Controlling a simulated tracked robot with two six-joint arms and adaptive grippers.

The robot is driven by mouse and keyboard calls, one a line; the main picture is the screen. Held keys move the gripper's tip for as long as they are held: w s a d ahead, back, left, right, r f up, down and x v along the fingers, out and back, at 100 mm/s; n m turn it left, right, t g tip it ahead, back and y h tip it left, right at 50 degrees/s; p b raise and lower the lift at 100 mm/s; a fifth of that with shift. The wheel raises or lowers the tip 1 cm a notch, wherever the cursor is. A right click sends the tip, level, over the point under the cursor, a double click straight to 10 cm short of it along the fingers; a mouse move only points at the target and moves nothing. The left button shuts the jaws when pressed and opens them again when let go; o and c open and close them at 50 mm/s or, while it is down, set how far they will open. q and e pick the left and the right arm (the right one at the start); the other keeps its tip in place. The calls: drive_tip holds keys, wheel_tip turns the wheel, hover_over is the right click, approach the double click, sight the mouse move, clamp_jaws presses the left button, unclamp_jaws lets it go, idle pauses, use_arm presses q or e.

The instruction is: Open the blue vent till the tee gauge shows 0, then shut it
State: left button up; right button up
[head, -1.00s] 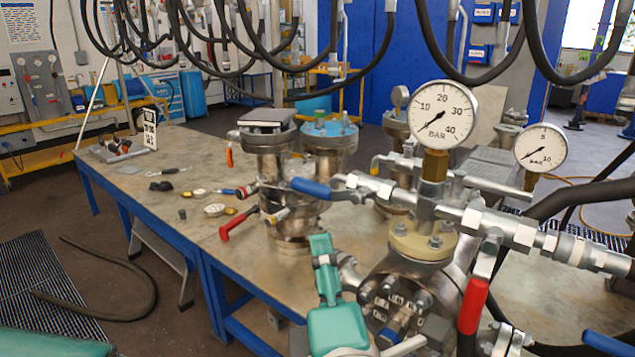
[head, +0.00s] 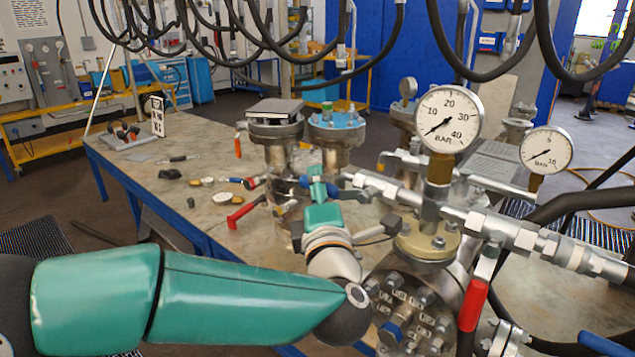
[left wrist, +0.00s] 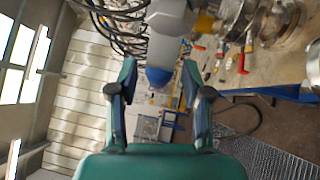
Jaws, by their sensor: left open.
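The blue vent lever (head: 334,189) sits at the left end of the steel manifold and points left, partly hidden by my left gripper. My left gripper (head: 318,180) is open at the lever, its green fingers overlapping it in the head view. I cannot tell whether they touch it. In the left wrist view the two fingers (left wrist: 158,95) stand apart, with a blue-ended grey part (left wrist: 158,77) seen between them. The large 40 BAR gauge (head: 448,118) stands above the tee, its needle low left near the bottom of its scale. My right gripper is not in view.
A second gauge (head: 547,150) marked to 10 BAR stands at right. A red lever (head: 473,305) hangs below the manifold. Flanged vessels (head: 275,140) stand behind the gripper. Black hoses hang overhead. The bench's left part (head: 165,200) has small parts and free room.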

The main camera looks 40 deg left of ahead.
use_arm(q)
drive_tip(key=shift+w+a, duration=0.35)
clamp_jaws()
